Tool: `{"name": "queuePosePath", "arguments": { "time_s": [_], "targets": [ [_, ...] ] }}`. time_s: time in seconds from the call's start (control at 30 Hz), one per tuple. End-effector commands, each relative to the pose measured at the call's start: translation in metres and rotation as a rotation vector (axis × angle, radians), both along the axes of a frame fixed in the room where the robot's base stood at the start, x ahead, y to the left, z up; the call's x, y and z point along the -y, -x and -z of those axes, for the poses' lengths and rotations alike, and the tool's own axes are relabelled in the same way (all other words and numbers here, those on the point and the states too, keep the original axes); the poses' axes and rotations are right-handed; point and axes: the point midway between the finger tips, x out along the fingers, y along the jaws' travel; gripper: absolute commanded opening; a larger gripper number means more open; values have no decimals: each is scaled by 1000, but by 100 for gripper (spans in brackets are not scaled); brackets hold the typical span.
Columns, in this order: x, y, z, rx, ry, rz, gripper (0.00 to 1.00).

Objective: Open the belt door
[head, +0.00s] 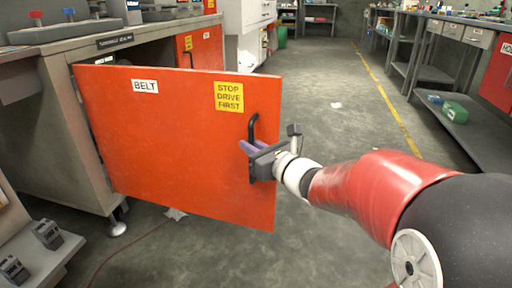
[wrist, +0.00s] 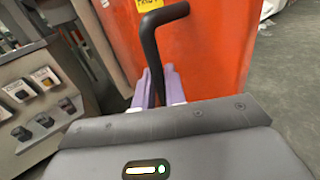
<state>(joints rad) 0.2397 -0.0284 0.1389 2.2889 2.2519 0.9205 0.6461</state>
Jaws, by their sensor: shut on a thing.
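The belt door (head: 170,150) is an orange panel with a white BELT label and a yellow STOP DRIVE FIRST sign. It stands swung out from the grey cabinet, hinged on its left side. A black bar handle (head: 253,126) is near its right edge. My gripper (head: 248,147) is at the handle, its purple fingers closed around it. In the wrist view the handle (wrist: 150,45) rises between the fingers of my gripper (wrist: 158,85), with the orange door (wrist: 215,50) behind. The lower part of the handle is hidden by my gripper.
The grey cabinet (head: 60,130) stands at the left, with another orange door (head: 200,45) farther back. A workbench (head: 450,110) with a green box (head: 455,111) on its lower shelf runs along the right. A control panel (head: 40,240) is at lower left. The floor between is mostly clear.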

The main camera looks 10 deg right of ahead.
Motion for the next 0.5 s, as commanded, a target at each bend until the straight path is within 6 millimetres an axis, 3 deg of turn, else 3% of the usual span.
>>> {"name": "queuePosePath", "arguments": {
  "time_s": [0.03,0.37,0.4,0.5],
  "targets": [
    [-7,1,-3,7,-1,-16,0],
    [-8,1,-3,8,0,-17,0],
    [-8,1,-3,8,0,-17,16],
    [-7,1,-3,7,-1,-14,29]
  ]
}}
